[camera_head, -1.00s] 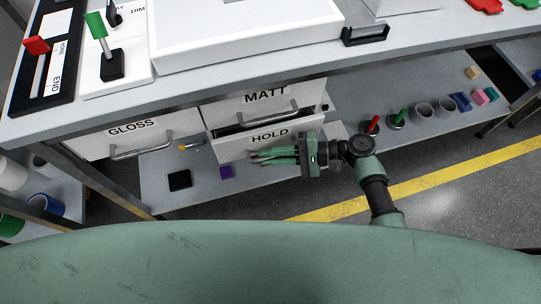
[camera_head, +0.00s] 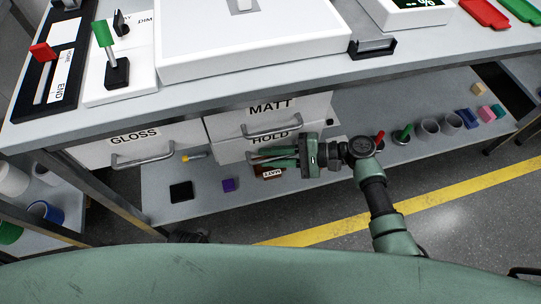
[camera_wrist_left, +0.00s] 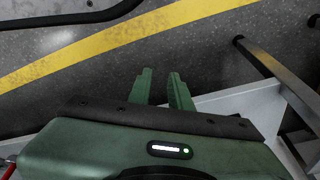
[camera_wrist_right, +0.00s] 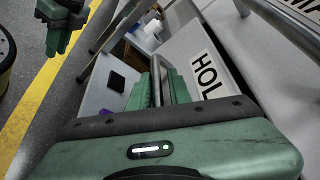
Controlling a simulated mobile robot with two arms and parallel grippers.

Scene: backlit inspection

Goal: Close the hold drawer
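The hold drawer (camera_head: 228,149) is the white lower front labelled HOLD, under the MATT drawer. It looks flush or nearly so; no dark opening shows above it. Its label also shows in the right wrist view (camera_wrist_right: 205,75). My right gripper (camera_head: 252,158) is at the front of this drawer. In the right wrist view its fingers (camera_wrist_right: 160,82) are apart, with the grey handle bar between them; whether they touch it is unclear. My left gripper (camera_wrist_left: 160,75) is open and empty above the floor, and is out of the head view.
The MATT drawer (camera_head: 305,112) and GLOSS drawer (camera_head: 185,137) sit under the tabletop. On the lower shelf are a black block (camera_head: 181,191), a purple block (camera_head: 229,185), a red labelled item (camera_head: 268,173), and several cups and blocks at right. A yellow line (camera_head: 450,198) crosses the floor.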

